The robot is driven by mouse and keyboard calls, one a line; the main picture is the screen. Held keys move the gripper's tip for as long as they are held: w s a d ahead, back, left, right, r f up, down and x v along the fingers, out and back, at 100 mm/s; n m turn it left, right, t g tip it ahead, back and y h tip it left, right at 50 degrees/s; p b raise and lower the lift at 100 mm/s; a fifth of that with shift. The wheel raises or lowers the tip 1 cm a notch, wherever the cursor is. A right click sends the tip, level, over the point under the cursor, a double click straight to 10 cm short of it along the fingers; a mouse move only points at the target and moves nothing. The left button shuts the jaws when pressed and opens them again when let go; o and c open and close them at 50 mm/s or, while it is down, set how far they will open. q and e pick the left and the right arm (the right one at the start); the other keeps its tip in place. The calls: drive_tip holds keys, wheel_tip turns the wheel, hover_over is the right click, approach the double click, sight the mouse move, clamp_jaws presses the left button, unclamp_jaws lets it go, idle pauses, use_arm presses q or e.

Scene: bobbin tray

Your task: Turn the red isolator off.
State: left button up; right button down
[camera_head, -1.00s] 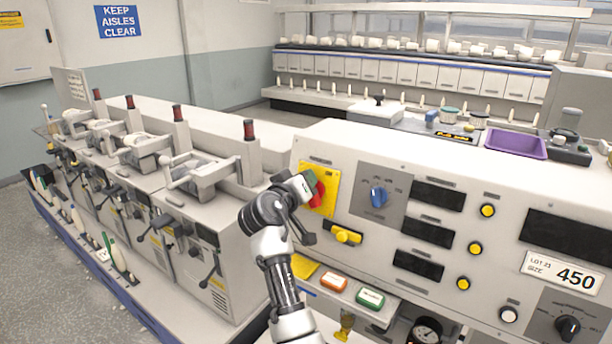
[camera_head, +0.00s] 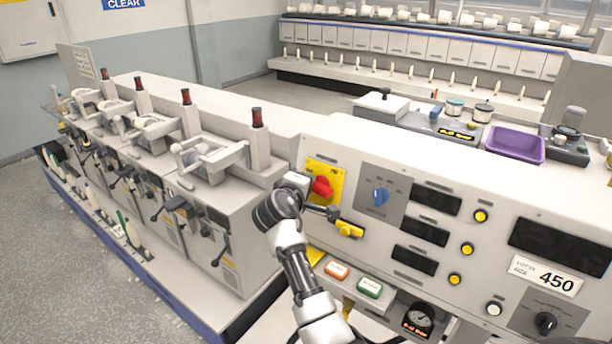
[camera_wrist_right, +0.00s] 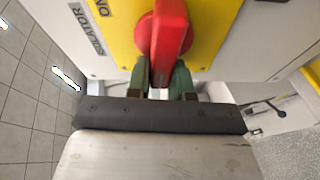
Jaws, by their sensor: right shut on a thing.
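The red isolator (camera_head: 322,187) is a rotary handle on a yellow plate (camera_head: 337,178) at the left end of the white control panel. In the right wrist view the red handle (camera_wrist_right: 165,30) runs up and down the picture, its lower end between two dark green fingers. My right gripper (camera_wrist_right: 162,78) is shut on that end. In the head view my right gripper (camera_head: 309,184) is at the handle's left side, and its fingers are mostly hidden. My left gripper is not in view.
A yellow handle (camera_head: 349,230) sits just below the isolator, close to my right wrist. A blue selector knob (camera_head: 380,196) is to the right. Orange (camera_head: 337,270) and green (camera_head: 370,287) buttons are below. Winding units with levers (camera_head: 200,215) stand on the left.

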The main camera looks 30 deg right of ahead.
drive_tip(key=shift+n, duration=0.6)
drive_tip(key=shift+f, duration=0.15)
drive_tip(key=c, duration=1)
unclamp_jaws()
drive_tip(key=b+v, duration=0.4)
drive_tip(key=v, duration=0.6)
drive_tip(key=shift+s+a, duration=0.2)
drive_tip(key=shift+a, duration=0.05)
